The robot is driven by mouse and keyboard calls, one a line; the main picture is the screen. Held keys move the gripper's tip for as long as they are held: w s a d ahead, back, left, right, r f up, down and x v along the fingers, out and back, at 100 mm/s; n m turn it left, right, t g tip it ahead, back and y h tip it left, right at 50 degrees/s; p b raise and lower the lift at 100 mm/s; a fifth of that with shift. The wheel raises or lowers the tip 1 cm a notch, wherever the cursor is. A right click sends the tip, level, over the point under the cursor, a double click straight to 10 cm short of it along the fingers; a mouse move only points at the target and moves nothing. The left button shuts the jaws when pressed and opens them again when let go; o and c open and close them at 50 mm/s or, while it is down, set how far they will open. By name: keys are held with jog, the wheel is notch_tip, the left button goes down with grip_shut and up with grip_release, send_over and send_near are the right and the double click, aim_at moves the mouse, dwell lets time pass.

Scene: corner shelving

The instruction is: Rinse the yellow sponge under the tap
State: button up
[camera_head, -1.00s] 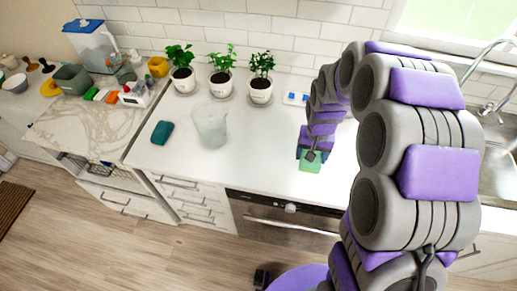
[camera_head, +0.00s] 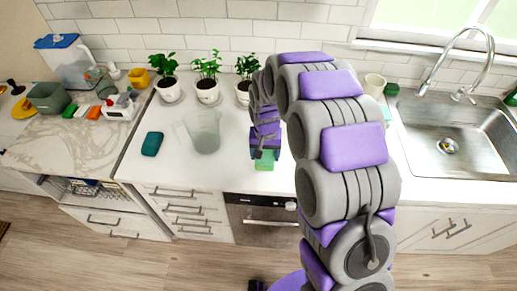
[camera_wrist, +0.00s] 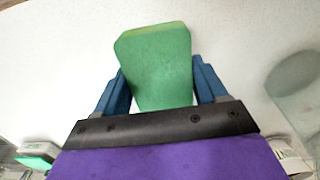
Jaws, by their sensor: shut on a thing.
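My gripper (camera_head: 264,146) is shut on a sponge (camera_head: 264,161) over the white counter. In the wrist view the sponge (camera_wrist: 158,62) looks green with a lighter, yellowish-green edge, and it sits between the two blue fingers of my gripper (camera_wrist: 161,85). Its lower end is hidden by the gripper. The tap (camera_head: 478,48) is a tall curved chrome spout at the right, behind the steel sink (camera_head: 440,125). My gripper and the sponge are well left of the sink. I cannot see any water running.
A clear glass vessel (camera_head: 204,132) and a teal sponge-like block (camera_head: 152,144) stand left of my gripper. Several potted plants (camera_head: 207,88) line the wall. A cup (camera_head: 374,85) and a green block (camera_head: 391,89) stand by the sink.

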jog(key=w, duration=0.1)
jog(key=w+a, duration=0.1)
jog(key=w, duration=0.1)
jog(key=shift+f, duration=0.15)
jog(key=shift+w+d+b, duration=0.3)
jog(key=shift+w+d, duration=0.25)
jog(key=shift+w, duration=0.15)
jog(key=shift+w+d, duration=0.2)
jog(key=shift+w+a, duration=0.25)
jog(key=shift+a, duration=0.15)
jog(key=a+f, duration=0.1)
jog(key=f, duration=0.1)
jog(key=a+f+b, duration=0.1)
jog(key=shift+f, duration=0.4)
jog(key=shift+d+r, duration=0.1)
jog(key=shift+d, duration=0.9)
jog(key=o, duration=1.2)
jog(key=shift+a, duration=0.75)
jog(key=shift+d, duration=0.5)
jog(key=shift+a, duration=0.1)
